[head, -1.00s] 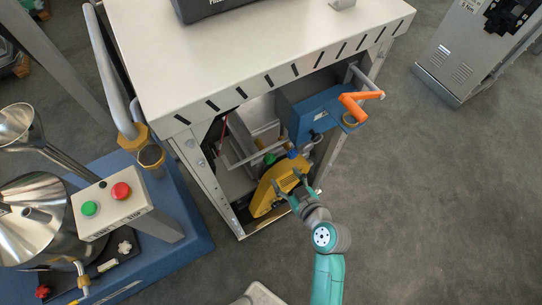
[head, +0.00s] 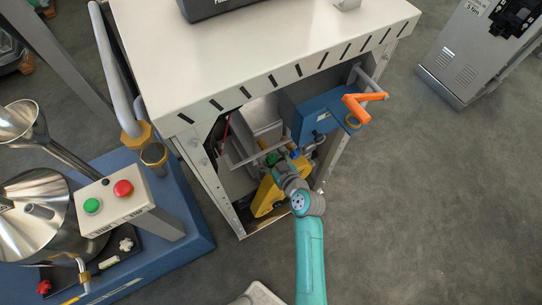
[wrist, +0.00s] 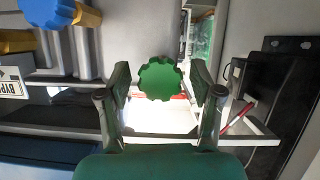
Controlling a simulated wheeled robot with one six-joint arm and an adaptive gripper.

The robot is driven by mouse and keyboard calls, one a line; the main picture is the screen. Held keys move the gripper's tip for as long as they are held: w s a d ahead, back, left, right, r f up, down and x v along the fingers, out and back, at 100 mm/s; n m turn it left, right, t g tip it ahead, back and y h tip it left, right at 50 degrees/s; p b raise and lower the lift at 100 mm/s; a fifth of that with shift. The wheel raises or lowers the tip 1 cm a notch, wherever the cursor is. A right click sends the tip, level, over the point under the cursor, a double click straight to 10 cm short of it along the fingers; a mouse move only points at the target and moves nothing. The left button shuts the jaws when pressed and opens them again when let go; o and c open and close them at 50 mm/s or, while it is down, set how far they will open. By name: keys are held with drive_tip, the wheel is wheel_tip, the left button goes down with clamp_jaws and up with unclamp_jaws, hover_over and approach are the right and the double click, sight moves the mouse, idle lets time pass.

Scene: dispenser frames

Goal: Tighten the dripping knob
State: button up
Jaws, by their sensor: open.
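In the wrist view a green scalloped knob (wrist: 160,78) lies between the two fingers of my gripper (wrist: 161,88). The gripper is open, with a gap on either side of the knob; I cannot tell how far ahead of the tips the knob is. A blue knob (wrist: 60,13) is at the upper left, above metal pipes. In the head view my gripper (head: 281,163) reaches into the opening under the bench, and the green knob (head: 271,158) shows small beside it. The blue knob (head: 295,154) is just right of it. No drip is visible on either knob.
A yellow housing (head: 266,196) stands below my gripper inside the bench frame. A blue box with an orange crank (head: 366,105) overhangs at the right. A BYPASS label (wrist: 12,83) and a black box (wrist: 269,85) flank the wrist view.

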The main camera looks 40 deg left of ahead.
drive_tip(key=c, duration=1.2)
drive_tip(key=shift+o, duration=0.2)
drive_tip(key=m+g+y, duration=0.1)
drive_tip(key=m+g, duration=0.1)
drive_tip(key=shift+w+m, duration=0.1)
drive_tip(key=shift+m, duration=0.3)
drive_tip(key=shift+o, duration=0.2)
drive_tip(key=m+g, duration=0.1)
drive_tip(key=m, duration=0.1)
drive_tip(key=m+g+y, duration=0.1)
drive_tip(key=m, duration=0.1)
drive_tip(key=shift+f+y, duration=0.1)
drive_tip(key=shift+y, duration=0.2)
drive_tip(key=shift+w, duration=0.1)
drive_tip(key=o, duration=1.1)
